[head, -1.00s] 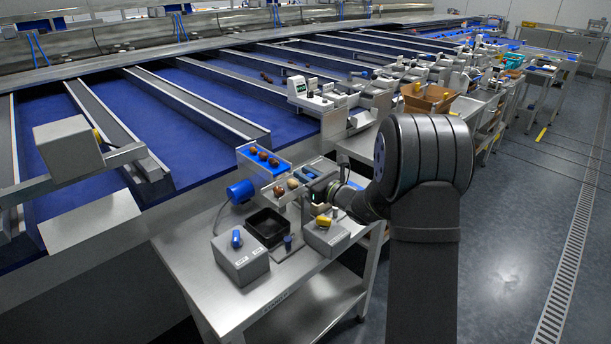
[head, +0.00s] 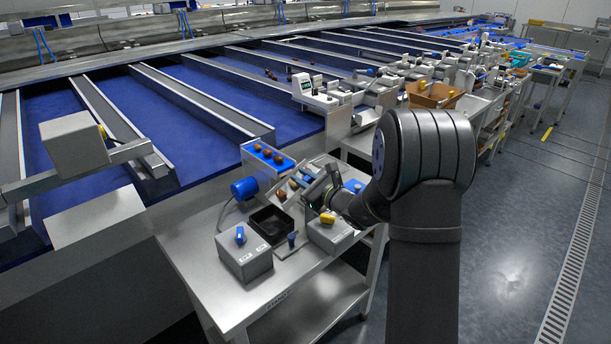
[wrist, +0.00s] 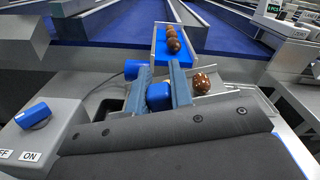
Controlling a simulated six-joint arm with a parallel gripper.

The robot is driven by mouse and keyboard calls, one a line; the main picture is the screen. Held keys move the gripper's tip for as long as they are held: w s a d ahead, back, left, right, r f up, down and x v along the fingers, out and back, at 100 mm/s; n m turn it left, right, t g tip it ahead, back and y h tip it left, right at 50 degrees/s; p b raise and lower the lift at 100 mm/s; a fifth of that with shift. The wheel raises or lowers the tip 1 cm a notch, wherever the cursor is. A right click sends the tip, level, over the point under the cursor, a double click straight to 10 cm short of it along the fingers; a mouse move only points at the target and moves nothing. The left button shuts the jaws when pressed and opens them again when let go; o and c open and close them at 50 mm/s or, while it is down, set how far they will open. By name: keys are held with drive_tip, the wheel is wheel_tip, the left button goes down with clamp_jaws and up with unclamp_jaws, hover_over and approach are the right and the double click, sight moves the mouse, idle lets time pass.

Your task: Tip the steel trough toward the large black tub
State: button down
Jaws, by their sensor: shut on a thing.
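The steel trough (wrist: 232,76) lies under and beside my gripper in the wrist view, with a brown, shiny date resting in it. Blue-grey fingers of my gripper (wrist: 160,88) stand on either side of a blue block-like handle (wrist: 159,97) at the trough and are shut on it. In the head view my gripper (head: 304,184) is at the trough, behind the black tub. The large black tub (head: 257,216) stands on the steel table, left of and nearer than the gripper. My gripper and wrist hide part of the trough, so its exact tilt is unclear.
A blue-bedded feed channel (head: 252,164) holding several dates stands behind the trough. A blue motor (head: 244,188) is left of it. A grey switch box (head: 244,258) with a blue knob and another box with a yellow knob (head: 327,218) flank the tub's front.

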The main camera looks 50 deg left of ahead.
sight(295, 187)
drive_tip(key=shift+s+f+n, duration=0.45)
drive_tip(key=shift+s+n, duration=0.25)
drive_tip(key=shift+n, duration=0.1)
drive_tip(key=shift+s+f+n, duration=0.4)
drive_tip(key=shift+s+n, duration=0.25)
drive_tip(key=shift+n, duration=0.15)
drive_tip(key=shift+s+f, duration=0.15)
drive_tip(key=shift+f, duration=0.05)
drive_tip(key=c, duration=1.3)
unclamp_jaws()
drive_tip(key=shift+r, duration=0.1)
drive_tip(key=shift+d, duration=0.1)
drive_tip(key=d, duration=1.7)
drive_tip(key=shift+d, duration=0.15)
